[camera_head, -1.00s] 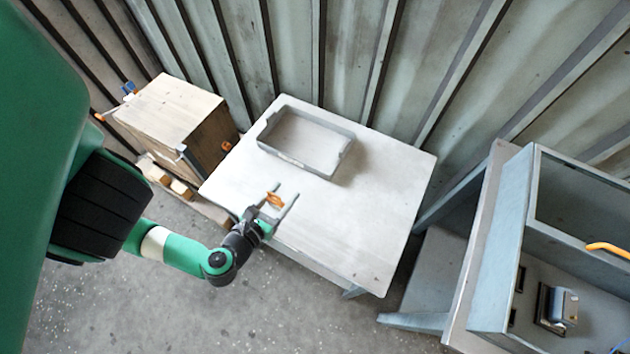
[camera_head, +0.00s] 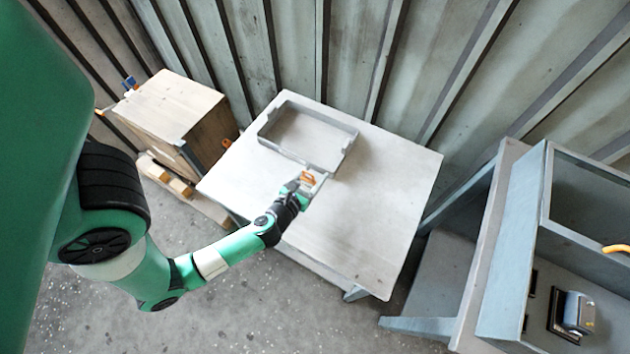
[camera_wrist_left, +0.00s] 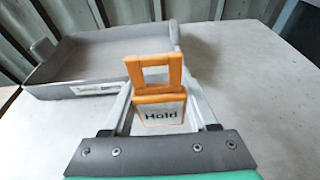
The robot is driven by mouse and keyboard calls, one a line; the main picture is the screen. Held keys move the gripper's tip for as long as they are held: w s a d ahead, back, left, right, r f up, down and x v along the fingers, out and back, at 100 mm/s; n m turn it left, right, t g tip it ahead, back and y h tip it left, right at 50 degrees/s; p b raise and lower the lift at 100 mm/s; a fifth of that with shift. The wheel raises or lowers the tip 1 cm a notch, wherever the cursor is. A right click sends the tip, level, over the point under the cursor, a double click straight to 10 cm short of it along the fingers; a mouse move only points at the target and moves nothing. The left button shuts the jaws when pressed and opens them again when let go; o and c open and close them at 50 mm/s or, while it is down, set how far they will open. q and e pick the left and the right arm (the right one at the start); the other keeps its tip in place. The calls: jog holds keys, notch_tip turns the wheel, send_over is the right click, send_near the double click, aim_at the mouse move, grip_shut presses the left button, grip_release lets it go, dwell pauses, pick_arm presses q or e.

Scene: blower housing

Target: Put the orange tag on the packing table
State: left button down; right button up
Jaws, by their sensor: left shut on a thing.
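The orange tag (camera_head: 308,178) is held in my left gripper (camera_head: 311,183), over the pale-topped table (camera_head: 365,215), which I take to be the packing table. In the left wrist view the tag (camera_wrist_left: 155,72) has an open orange loop on top and a white label reading "Hold". The tag is between the two fingers of my left gripper (camera_wrist_left: 160,100), which is shut on it. I cannot tell how high the tag is above the table top. My right gripper is not in view.
A grey open tray (camera_head: 340,161) sits at the table's back left, just beyond the gripper; it looks empty. A wooden crate (camera_head: 178,105) stands left of the table. A blue-grey cabinet (camera_head: 515,260) stands at the right. The table's right and front are clear.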

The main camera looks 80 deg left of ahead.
aim_at(315, 181)
pick_arm(q)
jog(key=f+b, duration=0.3)
jog(key=f, duration=0.1)
jog(key=shift+w+a+f, duration=0.1)
jog(key=shift+w+a, duration=0.2)
jog(key=shift+s, duration=0.1)
jog(key=shift+c, duration=0.9)
grip_release()
jog(key=shift+r, duration=0.2)
jog(key=p+v, duration=0.1)
jog(key=v, duration=0.9)
jog(key=shift+d, duration=0.25)
jog(key=shift+v, duration=0.85)
